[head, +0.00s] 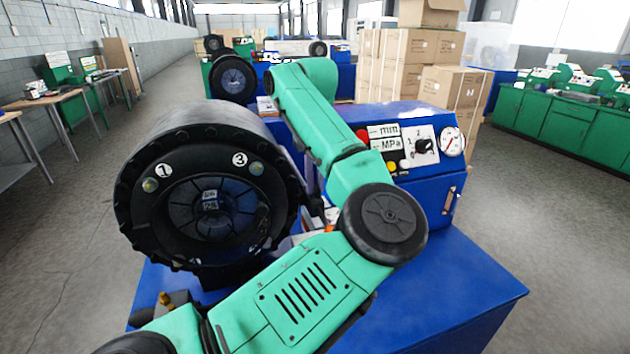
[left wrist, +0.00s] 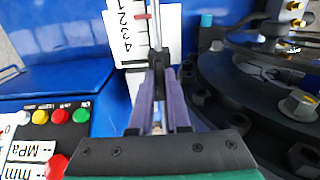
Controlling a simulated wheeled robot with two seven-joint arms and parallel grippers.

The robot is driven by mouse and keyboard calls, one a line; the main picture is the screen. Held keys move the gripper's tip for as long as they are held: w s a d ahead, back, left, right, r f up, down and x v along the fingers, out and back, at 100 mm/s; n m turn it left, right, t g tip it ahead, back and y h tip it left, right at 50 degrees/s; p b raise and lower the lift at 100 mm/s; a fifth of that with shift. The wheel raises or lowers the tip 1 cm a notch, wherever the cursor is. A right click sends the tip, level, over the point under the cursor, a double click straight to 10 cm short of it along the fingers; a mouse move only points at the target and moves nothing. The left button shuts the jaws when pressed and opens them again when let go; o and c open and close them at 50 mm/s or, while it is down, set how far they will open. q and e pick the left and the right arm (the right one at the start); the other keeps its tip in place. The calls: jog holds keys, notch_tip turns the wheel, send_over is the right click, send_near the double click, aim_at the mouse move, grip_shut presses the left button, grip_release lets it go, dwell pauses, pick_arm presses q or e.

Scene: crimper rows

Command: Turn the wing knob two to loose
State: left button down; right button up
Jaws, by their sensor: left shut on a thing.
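In the left wrist view my left gripper (left wrist: 158,78) is shut on a small dark piece (left wrist: 158,58), likely the wing knob, at the end of a thin metal rod. The fingers hide most of it, so I cannot tell its turn. A white scale plate (left wrist: 128,38) with figures 2, 3 and 4 and a red pointer lies beside the rod. In the head view my left arm bends over the blue machine, between the black crimping head (head: 210,225) and the control panel (head: 405,145). The fingers are mostly hidden behind my arm there. My right gripper is not in view.
The crimping head, with bolts (left wrist: 300,105) on it, is close to the right of my fingers in the left wrist view. Coloured buttons (left wrist: 60,116) are at the left. Cartons (head: 410,60), green cabinets (head: 545,125) and side tables (head: 62,98) stand farther off.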

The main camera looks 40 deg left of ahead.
pick_arm(q)
jog(key=c, duration=0.9)
grip_release()
notch_tip(320, 180, up, 10)
jog(key=p, duration=0.2)
notch_tip(320, 180, up, 5)
jog(key=p, duration=0.5)
send_over(315, 185)
jog(key=shift+f, duration=0.25)
